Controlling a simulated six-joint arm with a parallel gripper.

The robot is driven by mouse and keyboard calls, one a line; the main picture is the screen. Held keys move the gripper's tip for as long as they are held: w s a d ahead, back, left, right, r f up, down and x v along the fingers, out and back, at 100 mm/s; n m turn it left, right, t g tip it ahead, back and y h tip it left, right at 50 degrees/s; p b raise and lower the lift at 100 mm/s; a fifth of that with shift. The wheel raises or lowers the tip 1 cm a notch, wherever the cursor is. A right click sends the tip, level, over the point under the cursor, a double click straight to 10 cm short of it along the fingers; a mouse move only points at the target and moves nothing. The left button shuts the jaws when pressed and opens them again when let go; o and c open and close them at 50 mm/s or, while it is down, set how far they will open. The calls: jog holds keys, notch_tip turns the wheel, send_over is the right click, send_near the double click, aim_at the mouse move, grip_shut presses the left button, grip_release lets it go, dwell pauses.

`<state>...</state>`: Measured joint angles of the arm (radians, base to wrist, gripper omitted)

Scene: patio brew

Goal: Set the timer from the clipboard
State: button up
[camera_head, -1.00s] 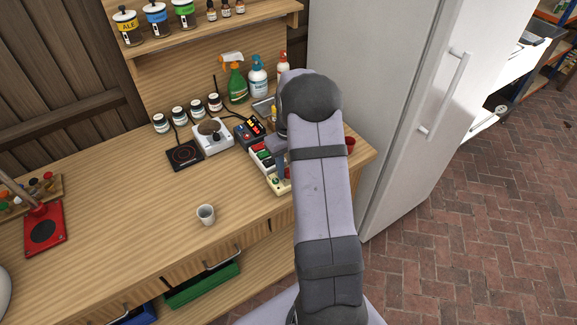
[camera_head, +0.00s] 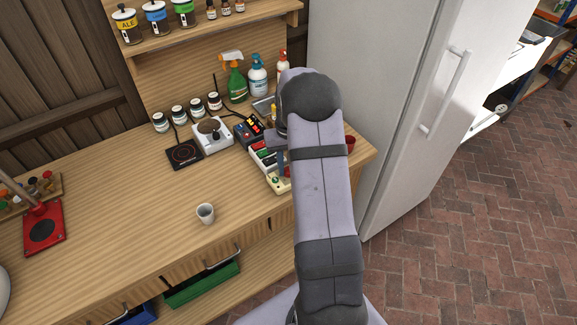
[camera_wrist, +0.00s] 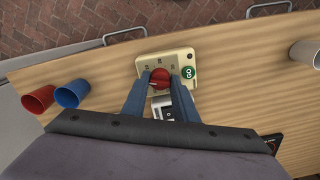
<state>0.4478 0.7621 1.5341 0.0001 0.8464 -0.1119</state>
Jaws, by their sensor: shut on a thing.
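The timer is a cream box (camera_wrist: 181,59) with a red dial (camera_wrist: 160,78), printed numbers and a green button (camera_wrist: 189,72); it lies on the wooden counter. In the wrist view my gripper (camera_wrist: 160,80) has its two blue-grey fingers on either side of the red dial, shut on it. In the head view the timer (camera_head: 277,184) shows just left of my arm, which hides part of it and most of my gripper. I cannot make out a clipboard in either view.
A switch box (camera_head: 263,158) stands right behind the timer. A white cup (camera_head: 205,214) stands to the left on open counter. In the wrist view a red cup (camera_wrist: 38,99) and a blue cup (camera_wrist: 72,94) are beside the gripper. A fridge (camera_head: 385,100) borders the counter's right.

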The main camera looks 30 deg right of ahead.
jog(key=m, duration=0.6)
dwell(0.5)
jog(key=o, duration=0.8)
jog(key=shift+r+b, duration=1.35)
jog(key=shift+r, duration=2.35)
